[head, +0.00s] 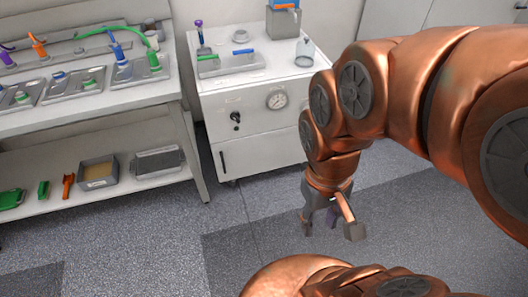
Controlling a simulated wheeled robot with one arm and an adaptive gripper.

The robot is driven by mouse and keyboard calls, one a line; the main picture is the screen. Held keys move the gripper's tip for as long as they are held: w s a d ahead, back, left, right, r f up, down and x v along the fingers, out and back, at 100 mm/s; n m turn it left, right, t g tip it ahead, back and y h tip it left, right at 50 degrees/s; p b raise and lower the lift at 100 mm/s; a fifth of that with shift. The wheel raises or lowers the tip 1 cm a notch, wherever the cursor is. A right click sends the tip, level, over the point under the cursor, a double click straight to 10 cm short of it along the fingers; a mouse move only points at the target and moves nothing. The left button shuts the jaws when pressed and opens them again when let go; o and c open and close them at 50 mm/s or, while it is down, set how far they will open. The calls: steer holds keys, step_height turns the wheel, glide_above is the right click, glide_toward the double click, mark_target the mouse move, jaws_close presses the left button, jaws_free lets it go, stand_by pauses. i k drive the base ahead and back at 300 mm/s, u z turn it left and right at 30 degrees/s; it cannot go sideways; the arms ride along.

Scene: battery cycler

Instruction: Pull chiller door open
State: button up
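The chiller appears to be the white cabinet (243,112) at the upper middle, with a round gauge and a black knob on its front. Its lower front door (262,150) looks shut flush, with a dark vertical handle (222,161) near its left edge. My gripper (331,228) points down over the floor, in front and to the right of the cabinet, apart from the door and handle. Its fingers are spread. A small purple patch shows between them; I cannot tell what it is. My arm hides the cabinet's right side.
A grey workbench (190,140) with trays and tools stands left of the cabinet, its leg close to it. Its lower shelf holds a grey bin (98,172). A glass jar (304,52) stands on the cabinet top. The floor (150,245) before both is clear.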

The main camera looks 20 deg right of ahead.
mark_target(248, 155)
steer(key=z, duration=0.25)
steer(key=k, duration=0.6)
steer(key=z, duration=0.5)
steer(key=k, duration=0.55)
steer(key=u, duration=0.95)
steer(key=i, duration=1.1)
steer(key=u, duration=0.55)
